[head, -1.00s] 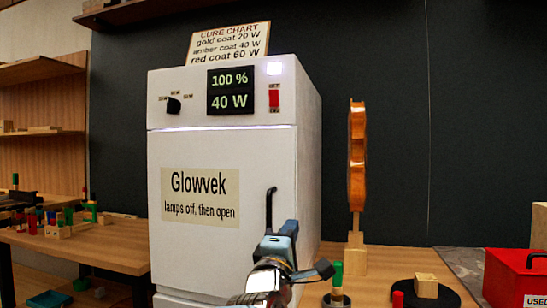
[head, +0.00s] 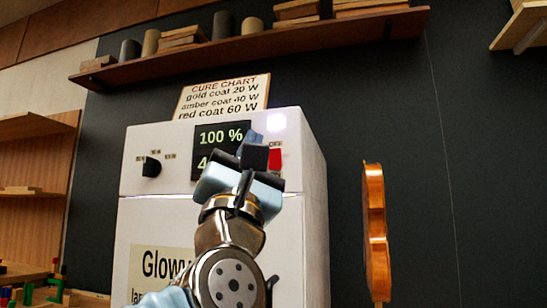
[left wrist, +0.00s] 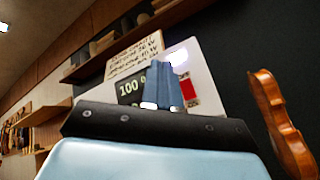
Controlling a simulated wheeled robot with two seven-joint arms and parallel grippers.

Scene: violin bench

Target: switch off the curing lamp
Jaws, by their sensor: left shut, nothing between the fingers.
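The white curing cabinet (head: 318,200) stands ahead of me. Its panel has a black knob (head: 151,169), a dark display (head: 222,138) reading 100 %, its lower line mostly hidden by my gripper, and a red rocker switch (head: 275,159) under an OFF label. A lit white lamp patch (head: 276,122) glows above the switch. My left gripper (head: 251,138) is shut and empty, raised in front of the panel just left of the switch. In the left wrist view the shut fingers (left wrist: 162,88) point at the panel, and the red switch (left wrist: 187,90) shows right beside them. My right gripper is not in view.
A cure chart card (head: 222,97) stands on the cabinet top. A wall shelf (head: 250,45) with jars and wood blocks runs above. A varnished violin (head: 376,230) stands to the right, with clear space between it and the cabinet.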

